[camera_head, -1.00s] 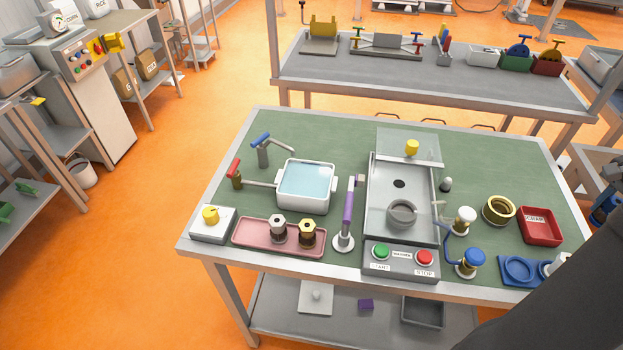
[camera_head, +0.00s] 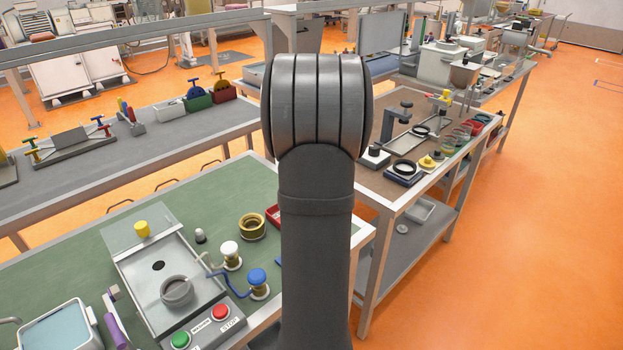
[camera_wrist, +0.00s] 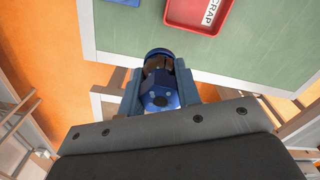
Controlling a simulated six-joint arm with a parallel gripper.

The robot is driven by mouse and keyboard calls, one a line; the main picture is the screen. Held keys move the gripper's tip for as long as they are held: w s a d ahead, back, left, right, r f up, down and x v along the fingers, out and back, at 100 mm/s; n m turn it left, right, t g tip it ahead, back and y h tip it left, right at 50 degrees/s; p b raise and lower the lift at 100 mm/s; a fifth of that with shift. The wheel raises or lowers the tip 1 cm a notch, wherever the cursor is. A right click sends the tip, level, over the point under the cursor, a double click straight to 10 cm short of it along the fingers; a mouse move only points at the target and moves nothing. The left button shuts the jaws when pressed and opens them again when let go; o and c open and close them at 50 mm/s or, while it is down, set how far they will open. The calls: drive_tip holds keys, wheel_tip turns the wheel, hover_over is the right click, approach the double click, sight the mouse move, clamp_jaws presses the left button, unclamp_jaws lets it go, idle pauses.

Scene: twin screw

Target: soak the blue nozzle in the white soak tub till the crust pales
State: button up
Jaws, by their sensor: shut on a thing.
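The blue nozzle (camera_wrist: 158,92) is between the jaws of my gripper (camera_wrist: 158,82) in the wrist view. My gripper is shut on it, and a dark brown band shows near its far end. Nozzle and gripper are over the table's edge, near the red scrap tray (camera_wrist: 172,20). The white soak tub (camera_head: 93,324) is cut off at the lower left of the head view, with pale blue water in it, well away from my arm. My gripper and the nozzle cannot be made out in the head view.
A steel washer unit (camera_head: 130,265) with green and red buttons stands between the tub and my arm. Blue-topped (camera_head: 258,278) and white-topped (camera_head: 230,250) valves and a brass ring (camera_head: 252,226) stand right of it. Another workbench (camera_head: 385,185) stands to the right.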

drive_tip(key=shift+a, duration=0.1)
